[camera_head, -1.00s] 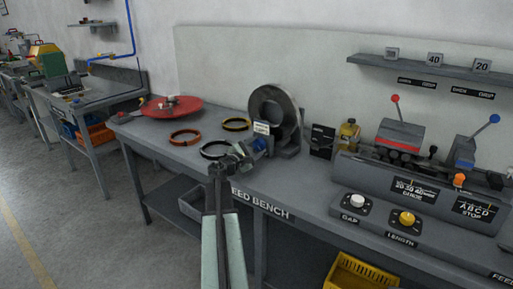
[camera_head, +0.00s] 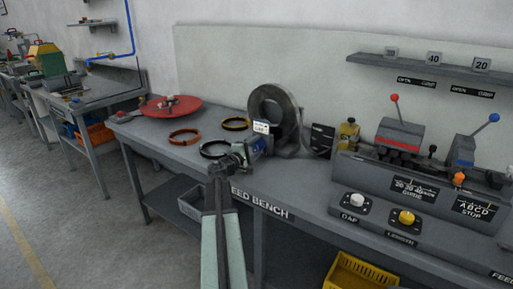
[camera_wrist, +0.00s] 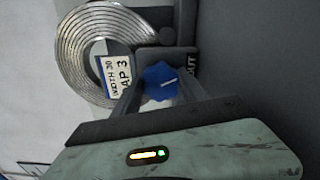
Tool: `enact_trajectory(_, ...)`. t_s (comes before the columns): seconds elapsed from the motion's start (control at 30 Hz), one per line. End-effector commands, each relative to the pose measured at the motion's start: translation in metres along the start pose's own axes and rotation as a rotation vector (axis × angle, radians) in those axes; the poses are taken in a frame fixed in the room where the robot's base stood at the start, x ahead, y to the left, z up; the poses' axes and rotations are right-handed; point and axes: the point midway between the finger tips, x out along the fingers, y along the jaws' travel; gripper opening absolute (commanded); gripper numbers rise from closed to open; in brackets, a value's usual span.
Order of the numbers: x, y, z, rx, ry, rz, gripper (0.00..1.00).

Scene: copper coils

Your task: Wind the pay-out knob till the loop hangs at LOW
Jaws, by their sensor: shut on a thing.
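The pay-out knob is a blue lobed knob (camera_wrist: 160,80) with a white mark, low on the front of the coil stand. In the head view a bit of the blue knob (camera_head: 257,146) shows at the end of my arm. My gripper (camera_wrist: 158,92) is shut on the knob, one finger on each side; it also shows in the head view (camera_head: 246,152). I cannot make out the strip loop or a LOW mark.
A dark panel (camera_head: 321,141) stands right of the coil (camera_head: 266,108). Farther right is the feeder with GAP (camera_head: 357,200) and LENGTH (camera_head: 407,217) knobs. Several bands and a red disc (camera_head: 172,107) lie left on the bench. A yellow crate (camera_head: 357,272) is below.

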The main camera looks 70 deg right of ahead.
Motion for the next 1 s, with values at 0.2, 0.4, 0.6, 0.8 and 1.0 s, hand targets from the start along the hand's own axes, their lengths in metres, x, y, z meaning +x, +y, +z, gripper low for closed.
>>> enact_trajectory(0.2, -0.001, -0.002, 0.001, 0.005, -0.003, -0.004, 0.09)
enact_trajectory(0.4, -0.001, -0.002, 0.001, 0.004, -0.003, -0.004, 0.69)
enact_trajectory(0.6, -0.001, -0.001, 0.001, 0.002, -0.002, -0.002, 0.72)
enact_trajectory(0.8, -0.005, -0.001, 0.001, 0.002, -0.001, -0.001, 0.72)
enact_trajectory(1.0, -0.034, -0.001, 0.002, 0.002, 0.001, -0.001, 0.72)
